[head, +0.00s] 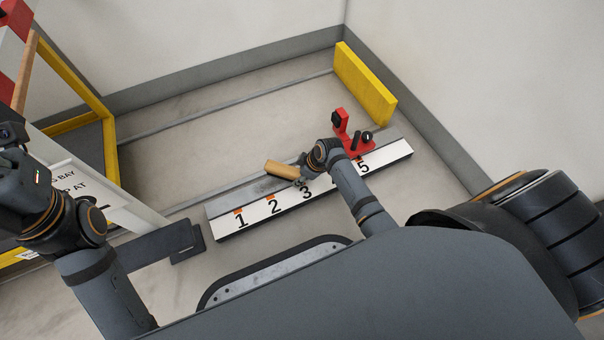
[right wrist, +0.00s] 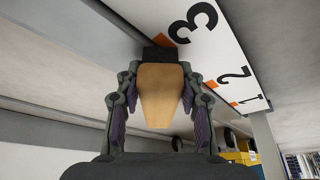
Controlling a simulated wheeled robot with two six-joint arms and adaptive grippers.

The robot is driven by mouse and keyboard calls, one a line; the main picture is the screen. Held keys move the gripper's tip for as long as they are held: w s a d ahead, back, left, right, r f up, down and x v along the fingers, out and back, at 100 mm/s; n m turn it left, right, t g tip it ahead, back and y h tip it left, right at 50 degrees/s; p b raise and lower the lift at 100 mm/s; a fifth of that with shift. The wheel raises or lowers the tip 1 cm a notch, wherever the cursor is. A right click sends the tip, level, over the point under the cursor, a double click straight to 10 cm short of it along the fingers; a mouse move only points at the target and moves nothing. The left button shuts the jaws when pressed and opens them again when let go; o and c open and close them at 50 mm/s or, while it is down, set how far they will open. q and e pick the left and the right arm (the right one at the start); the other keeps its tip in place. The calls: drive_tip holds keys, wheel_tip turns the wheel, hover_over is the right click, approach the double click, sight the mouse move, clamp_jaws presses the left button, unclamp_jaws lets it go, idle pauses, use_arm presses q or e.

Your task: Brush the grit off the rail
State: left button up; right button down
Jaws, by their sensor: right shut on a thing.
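The rail (head: 236,195) is a grey strip on the floor behind a white board with black numbers. A dark patch that looks like grit (head: 262,186) lies on it behind the 2. My right gripper (head: 301,171) is shut on a brush (head: 280,170) with a wooden body, over the rail near the 3. In the right wrist view the fingers (right wrist: 158,100) flank the wooden body (right wrist: 160,85), and dark bristles (right wrist: 162,54) are at its far end. I cannot tell if they touch the rail. My left arm is at the left edge; its fingers are out of view.
The numbered board (head: 328,193) runs along the rail's near side. A red fixture (head: 342,122) with black parts stands near the 5. A yellow block (head: 364,82) stands beyond it by the wall. A yellow-framed barrier (head: 88,86) is at left. Bare floor lies behind the rail.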

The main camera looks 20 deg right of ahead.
sight(271, 191)
drive_tip(key=shift+a+r+p, duration=0.25)
drive_tip(key=shift+a+p, duration=0.25)
drive_tip(key=shift+a, duration=0.8)
drive_tip(key=shift+a+f, duration=0.1)
drive_tip(key=shift+f, duration=0.05)
drive_tip(key=shift+s+a+p, duration=0.15)
drive_tip(key=shift+a+p, duration=0.65)
drive_tip(key=shift+a, duration=0.6)
drive_tip(key=shift+a+f, duration=0.1)
drive_tip(key=shift+a, duration=0.25)
drive_tip(key=shift+a+p, duration=0.5)
drive_tip(key=shift+a, duration=0.5)
drive_tip(key=shift+s+a+f, duration=0.1)
drive_tip(key=shift+a+f, duration=0.05)
drive_tip(key=shift+a, duration=0.6)
